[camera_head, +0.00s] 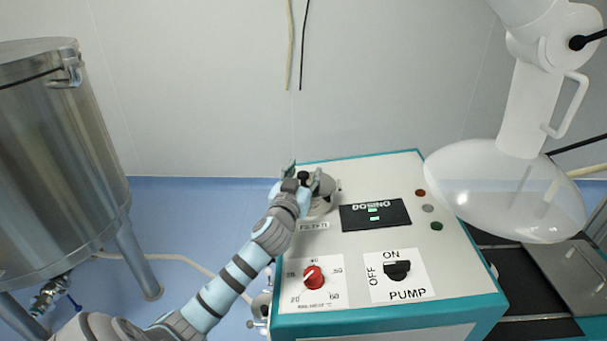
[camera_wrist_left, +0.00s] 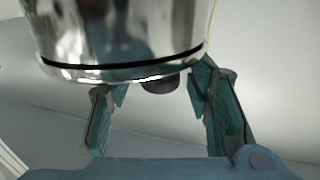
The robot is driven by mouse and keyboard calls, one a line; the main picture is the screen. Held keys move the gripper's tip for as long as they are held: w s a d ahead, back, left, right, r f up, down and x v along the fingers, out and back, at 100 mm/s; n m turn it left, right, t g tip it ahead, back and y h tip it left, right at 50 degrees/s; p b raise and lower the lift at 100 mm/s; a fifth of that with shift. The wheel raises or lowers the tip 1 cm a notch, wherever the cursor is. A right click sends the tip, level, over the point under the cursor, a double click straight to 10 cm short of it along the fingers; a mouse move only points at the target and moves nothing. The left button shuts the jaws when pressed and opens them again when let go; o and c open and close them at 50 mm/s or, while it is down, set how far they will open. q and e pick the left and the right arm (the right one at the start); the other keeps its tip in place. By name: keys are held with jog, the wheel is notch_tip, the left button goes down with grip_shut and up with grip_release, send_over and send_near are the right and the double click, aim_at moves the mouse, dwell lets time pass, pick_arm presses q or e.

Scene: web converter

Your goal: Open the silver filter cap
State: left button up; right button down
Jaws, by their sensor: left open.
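The silver filter cap (camera_head: 325,189) is on top of the white and teal machine, above the FILTER label. It appears closed, partly hidden by my left gripper. In the left wrist view the shiny silver cap (camera_wrist_left: 130,35) fills the top, with a dark seam near its lower edge. A dark round knob (camera_wrist_left: 160,83) shows beside it, between the fingers. My left gripper (camera_head: 302,175) is open, with its green-padded fingers on either side of the knob. Whether they touch it I cannot tell. My right gripper is not in view.
The sloping panel (camera_head: 355,260) carries a red dial (camera_head: 313,277), a black pump switch (camera_head: 397,271) and a small display (camera_head: 375,215). A steel tank (camera_head: 60,150) stands at left. A large white lamp-like hood (camera_head: 510,190) hangs at right.

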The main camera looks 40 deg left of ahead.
pick_arm(q)
jog(key=shift+c, duration=0.3)
grip_shut()
